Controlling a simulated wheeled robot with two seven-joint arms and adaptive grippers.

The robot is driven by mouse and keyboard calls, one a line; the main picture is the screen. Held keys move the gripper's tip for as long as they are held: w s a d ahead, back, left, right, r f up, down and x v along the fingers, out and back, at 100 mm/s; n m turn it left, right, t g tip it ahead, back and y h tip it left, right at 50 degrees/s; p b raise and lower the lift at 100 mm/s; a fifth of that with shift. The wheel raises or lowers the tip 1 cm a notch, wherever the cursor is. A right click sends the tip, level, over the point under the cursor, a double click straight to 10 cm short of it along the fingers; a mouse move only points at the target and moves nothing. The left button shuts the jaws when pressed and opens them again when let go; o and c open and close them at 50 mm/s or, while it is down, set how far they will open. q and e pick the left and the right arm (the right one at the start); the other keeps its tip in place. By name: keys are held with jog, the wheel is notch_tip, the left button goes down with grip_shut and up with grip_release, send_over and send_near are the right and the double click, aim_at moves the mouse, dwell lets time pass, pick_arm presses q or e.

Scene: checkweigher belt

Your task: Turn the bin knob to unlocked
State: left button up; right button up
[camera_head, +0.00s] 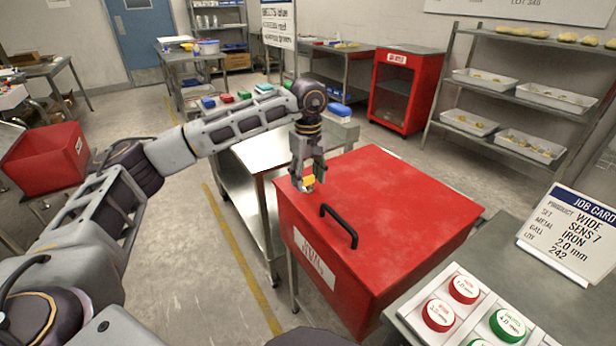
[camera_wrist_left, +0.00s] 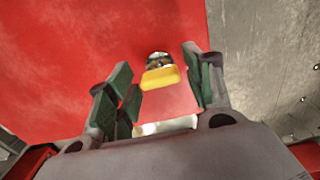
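The yellow knob (camera_head: 308,181) stands on the lid of the red bin (camera_head: 400,215), near its far left corner. In the left wrist view the knob (camera_wrist_left: 160,78) shows as a yellow bar in front of a dark and silver round base. My left gripper (camera_head: 306,184) points down over the knob. Its green-padded fingers (camera_wrist_left: 159,88) are apart, one on each side of the knob, with a gap on both sides. Whether the fingers reach down to the knob's height is hard to tell. My right gripper is not in view.
A black handle (camera_head: 339,224) rises from the bin's lid near the knob. A steel table (camera_head: 270,150) stands behind the bin.

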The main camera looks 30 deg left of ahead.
pick_arm(q)
jog(key=c, duration=0.7)
jog(key=shift+n, duration=0.4)
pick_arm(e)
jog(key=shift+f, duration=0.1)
pick_arm(q)
jog(key=shift+r+n+p, duration=0.1)
jog(key=shift+n+p, duration=0.4)
jog(key=n+p, duration=0.1)
jog(key=n, duration=0.1)
jog(key=shift+n, duration=0.4)
jog(key=n+p, duration=0.1)
jog(key=n, duration=0.2)
jog(key=n+p, duration=0.2)
jog(key=n, duration=0.4)
jog(key=shift+p, duration=0.35)
jog(key=shift+n+p, duration=0.65)
jog(key=shift+n, duration=1.55)
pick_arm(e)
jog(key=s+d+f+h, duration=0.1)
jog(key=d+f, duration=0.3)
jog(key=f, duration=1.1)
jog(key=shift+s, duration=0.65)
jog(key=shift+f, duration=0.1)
